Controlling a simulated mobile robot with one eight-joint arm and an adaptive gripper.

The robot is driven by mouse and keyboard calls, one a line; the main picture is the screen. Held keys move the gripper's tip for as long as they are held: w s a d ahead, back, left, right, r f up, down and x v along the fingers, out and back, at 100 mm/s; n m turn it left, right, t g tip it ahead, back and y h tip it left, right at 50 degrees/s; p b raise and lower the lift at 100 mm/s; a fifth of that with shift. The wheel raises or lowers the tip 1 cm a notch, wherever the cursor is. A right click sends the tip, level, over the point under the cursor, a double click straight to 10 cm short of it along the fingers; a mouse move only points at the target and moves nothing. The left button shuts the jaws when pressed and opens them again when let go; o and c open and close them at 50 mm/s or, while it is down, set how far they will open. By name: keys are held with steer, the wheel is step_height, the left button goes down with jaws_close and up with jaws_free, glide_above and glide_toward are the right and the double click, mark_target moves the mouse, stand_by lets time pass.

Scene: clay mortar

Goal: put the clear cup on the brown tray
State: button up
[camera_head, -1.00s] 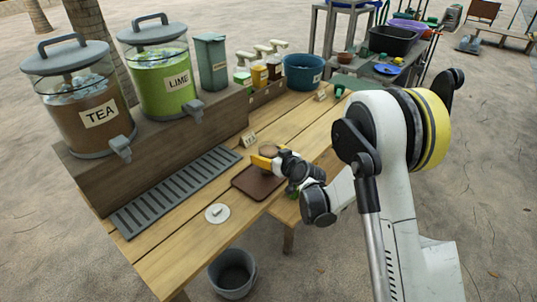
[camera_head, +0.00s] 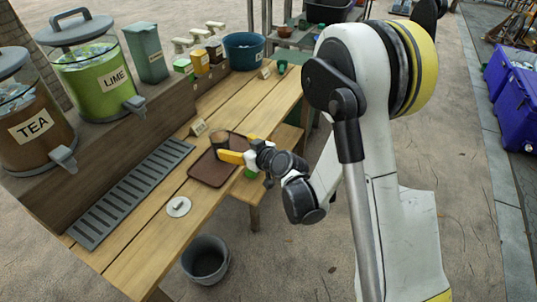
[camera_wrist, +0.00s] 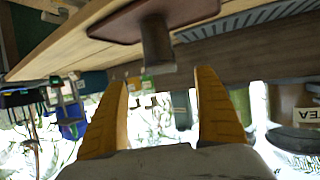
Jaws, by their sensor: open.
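The clear cup (camera_head: 219,140), with brownish contents, stands upright on the brown tray (camera_head: 208,172) near its back edge. In the wrist view, which is upside down, the cup (camera_wrist: 157,45) rests on the tray (camera_wrist: 125,22), ahead of the gap between my fingers and apart from them. My gripper (camera_head: 232,157) is open at the tray's right side, its yellow fingers in front of the cup in the head view. The open fingers also show in the wrist view (camera_wrist: 160,100) with nothing between them.
A white round lid (camera_head: 178,207) lies on the table left of the tray. A grey drip grate (camera_head: 130,195), the TEA (camera_head: 35,135) and LIME (camera_head: 95,85) dispensers stand behind. A small sign (camera_head: 198,127) is behind the tray. A bucket (camera_head: 205,260) is on the ground.

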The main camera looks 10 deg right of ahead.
steer(key=s+d+r+m+g+h, duration=0.25)
steer(key=s+d+r, duration=0.45)
steer(key=s+r, duration=0.45)
steer(key=s+d+r+m+g+h, duration=0.1)
steer(key=s+d, duration=0.3)
steer(key=s, duration=0.5)
steer(key=s+d+m+g+h, duration=0.1)
steer(key=s+d+m+h, duration=0.1)
steer(key=s+d, duration=0.3)
steer(key=s+h, duration=0.1)
steer(key=s, duration=0.3)
steer(key=shift+r, duration=0.4)
